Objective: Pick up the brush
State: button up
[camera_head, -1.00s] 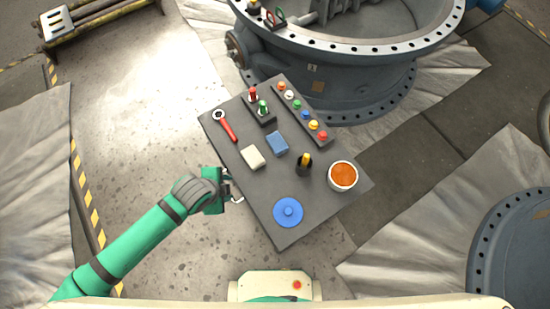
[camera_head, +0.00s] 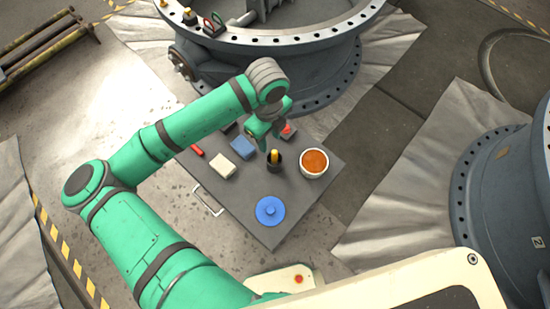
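The brush is most likely the yellow-handled thing (camera_head: 274,156) that stands upright in a small black cup (camera_head: 274,167) on the dark table (camera_head: 238,202). Its lower part is hidden in the cup. My gripper (camera_head: 268,144) points down just above the yellow handle, close to its top. Whether it touches the handle is not clear. The fingers are small and partly hidden by my wrist, so their opening does not show.
An orange-filled white bowl (camera_head: 314,162) stands right of the cup, and a blue lid (camera_head: 270,210) lies in front. A large flanged valve (camera_head: 310,75) stands behind the table.

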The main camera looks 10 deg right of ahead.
aim_at(274, 152)
jog(key=shift+d+f, duration=0.1)
jog(key=shift+d, duration=0.2)
notch_tip(274, 152, down, 5)
jog(key=shift+r, duration=0.1)
jog(key=shift+s+d+f, duration=0.1)
jog(key=shift+d+f, duration=0.1)
jog(key=shift+f, duration=1.2)
jog(key=shift+s+d+f, duration=0.1)
jog(key=shift+d+f, duration=0.1)
jog(key=shift+f, duration=1.15)
grip_shut()
